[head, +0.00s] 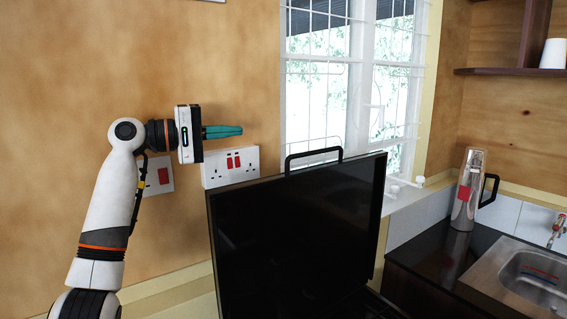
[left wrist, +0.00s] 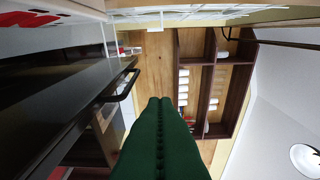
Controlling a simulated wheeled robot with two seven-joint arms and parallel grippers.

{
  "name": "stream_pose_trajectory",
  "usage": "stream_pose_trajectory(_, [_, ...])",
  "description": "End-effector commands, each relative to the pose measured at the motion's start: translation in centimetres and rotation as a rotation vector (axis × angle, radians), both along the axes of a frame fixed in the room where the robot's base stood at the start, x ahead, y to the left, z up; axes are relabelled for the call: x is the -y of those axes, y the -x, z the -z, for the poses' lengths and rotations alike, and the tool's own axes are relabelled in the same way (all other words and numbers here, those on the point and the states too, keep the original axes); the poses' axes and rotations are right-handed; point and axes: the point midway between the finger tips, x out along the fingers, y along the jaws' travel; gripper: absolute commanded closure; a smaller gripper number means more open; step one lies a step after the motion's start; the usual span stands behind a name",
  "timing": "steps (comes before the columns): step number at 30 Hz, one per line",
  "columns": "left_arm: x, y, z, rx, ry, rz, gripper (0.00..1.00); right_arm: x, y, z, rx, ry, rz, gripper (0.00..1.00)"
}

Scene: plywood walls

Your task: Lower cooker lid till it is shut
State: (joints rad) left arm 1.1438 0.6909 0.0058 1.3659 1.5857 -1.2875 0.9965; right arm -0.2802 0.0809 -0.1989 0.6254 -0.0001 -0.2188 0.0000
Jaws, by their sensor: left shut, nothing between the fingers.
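The cooker lid (head: 290,235) is a large glossy black panel standing raised, with a black handle (head: 313,157) on its top edge. A little of the dark cooker top (head: 372,303) shows at its lower right; the rest is hidden. My left gripper (head: 238,131) is shut and empty, with green fingers pointing right. In the head view it is up and left of the handle, apart from it. In the left wrist view the lid (left wrist: 65,95) and its handle (left wrist: 125,85) are left of the closed green fingers (left wrist: 160,102). My right gripper is out of view.
Wall sockets (head: 231,167) are behind and below my left gripper. A barred window (head: 350,80) is behind the lid. A steel flask (head: 467,190) stands on the dark counter (head: 430,255) beside a sink (head: 528,275) at right. Shelves (left wrist: 208,85) are farther off.

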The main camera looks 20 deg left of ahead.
Motion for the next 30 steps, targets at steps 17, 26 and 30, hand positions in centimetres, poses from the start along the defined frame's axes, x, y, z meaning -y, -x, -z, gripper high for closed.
stream_pose_trajectory(17, [0.0, 0.1, 7.2, 0.001, -0.001, 0.000, 1.00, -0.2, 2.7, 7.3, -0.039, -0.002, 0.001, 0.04])
stream_pose_trajectory(26, [2.2, -2.0, 6.9, -0.001, 0.001, 0.003, 1.00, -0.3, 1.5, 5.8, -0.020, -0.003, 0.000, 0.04])
stream_pose_trajectory(30, [4.1, -3.9, 6.9, -0.002, 0.001, 0.003, 1.00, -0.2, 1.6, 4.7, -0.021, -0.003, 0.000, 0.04])
